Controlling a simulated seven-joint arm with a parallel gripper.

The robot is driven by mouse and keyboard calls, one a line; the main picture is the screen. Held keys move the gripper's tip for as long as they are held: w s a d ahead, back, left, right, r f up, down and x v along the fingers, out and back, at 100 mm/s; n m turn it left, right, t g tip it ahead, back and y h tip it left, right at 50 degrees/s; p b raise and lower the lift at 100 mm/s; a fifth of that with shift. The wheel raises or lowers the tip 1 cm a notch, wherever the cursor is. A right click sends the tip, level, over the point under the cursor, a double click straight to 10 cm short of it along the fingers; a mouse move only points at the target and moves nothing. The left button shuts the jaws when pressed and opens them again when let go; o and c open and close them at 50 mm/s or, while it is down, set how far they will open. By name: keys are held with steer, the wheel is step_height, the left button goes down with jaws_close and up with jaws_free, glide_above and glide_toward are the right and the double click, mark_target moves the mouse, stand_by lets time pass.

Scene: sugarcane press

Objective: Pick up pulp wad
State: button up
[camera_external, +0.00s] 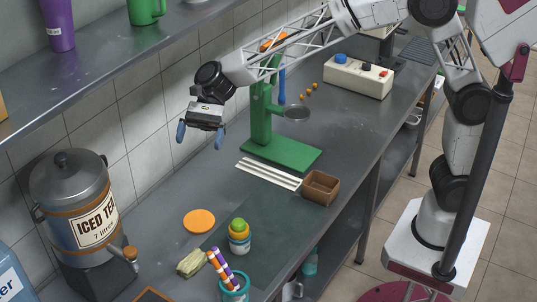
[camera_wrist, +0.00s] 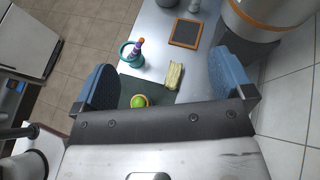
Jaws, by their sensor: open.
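The pulp wad (camera_external: 191,263) looks like a pale yellow-green fibrous lump lying on the counter, near the front of the external view. It also shows in the wrist view (camera_wrist: 174,75), between the two fingers in the picture but well beyond them. My gripper (camera_external: 200,136) is open and empty, high above the counter and farther back than the wad. Its two blue fingers point down, and they are spread wide in the wrist view (camera_wrist: 162,82). Nothing touches the wad.
A teal cup with striped straws (camera_external: 233,288) stands close to the wad. A stacked cup with a green ball (camera_external: 239,235) and an orange disc (camera_external: 199,221) are nearby. The iced tea dispenser (camera_external: 75,215) stands left. The green press (camera_external: 262,125), pale strips (camera_external: 268,173) and brown box (camera_external: 321,187) lie farther back.

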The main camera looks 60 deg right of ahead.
steer(key=a, duration=0.3)
glide_toward(194, 260)
steer(key=shift+w+a+f+m+y, duration=0.1)
steer(key=shift+f+m+y, duration=0.2)
steer(key=shift+f, duration=0.3)
steer(key=shift+x, duration=1.3)
steer(key=shift+r+x, duration=0.1)
steer(key=shift+x, duration=1.2)
steer(key=shift+r+x, duration=0.15)
steer(key=shift+x, duration=1.15)
